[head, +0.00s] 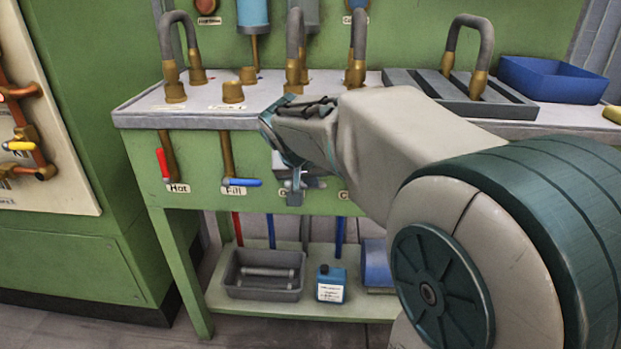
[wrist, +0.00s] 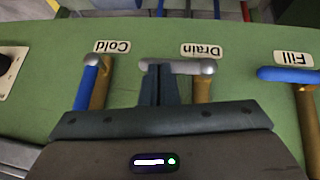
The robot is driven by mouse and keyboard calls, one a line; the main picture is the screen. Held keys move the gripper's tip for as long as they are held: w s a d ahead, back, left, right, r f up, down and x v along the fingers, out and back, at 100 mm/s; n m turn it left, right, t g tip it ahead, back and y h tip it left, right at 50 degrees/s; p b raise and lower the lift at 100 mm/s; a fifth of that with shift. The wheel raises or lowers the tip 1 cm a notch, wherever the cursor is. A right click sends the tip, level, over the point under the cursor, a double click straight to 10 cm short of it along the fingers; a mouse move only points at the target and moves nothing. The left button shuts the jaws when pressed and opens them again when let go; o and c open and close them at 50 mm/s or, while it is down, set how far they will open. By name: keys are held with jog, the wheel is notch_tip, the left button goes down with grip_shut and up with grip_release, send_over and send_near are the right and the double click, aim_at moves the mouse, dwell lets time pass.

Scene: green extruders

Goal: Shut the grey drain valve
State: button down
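The drain valve's grey handle (wrist: 186,66) lies crosswise to its brass pipe (wrist: 202,92) in the wrist view, which is upside down. The "Drain" label (wrist: 201,50) is just above the handle there. My gripper (wrist: 157,72) has its two fingers together at the handle's left end, overlapping it in the picture. I cannot tell whether they press on it or lie just beside it; no grip around it shows. In the head view my gripper (head: 293,190) is in front of the panel and hides most of the drain valve.
The cold valve's blue handle (wrist: 87,82) runs along its pipe, close left of the fingers in the wrist view. The fill valve's blue handle (head: 240,182) lies crosswise.

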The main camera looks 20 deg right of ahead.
jog(key=d+r+p+v, duration=0.15)
jog(key=p+v, duration=0.45)
jog(key=v, duration=0.9)
jog(key=s+r+n+g+y+p, duration=0.1)
jog(key=s+r+n+y+p, duration=0.1)
jog(key=s+p, duration=0.5)
jog(key=s+a+r+n+g+y+p, duration=0.1)
jog(key=s+r+p, duration=0.4)
jog(key=p, duration=1.3)
jog(key=s+y, duration=0.1)
jog(key=s, duration=0.1)
jog(key=shift+s+a+r+n+g, duration=0.15)
jog(key=shift+s+r+n+g, duration=0.1)
jog(key=shift+n+g, duration=0.15)
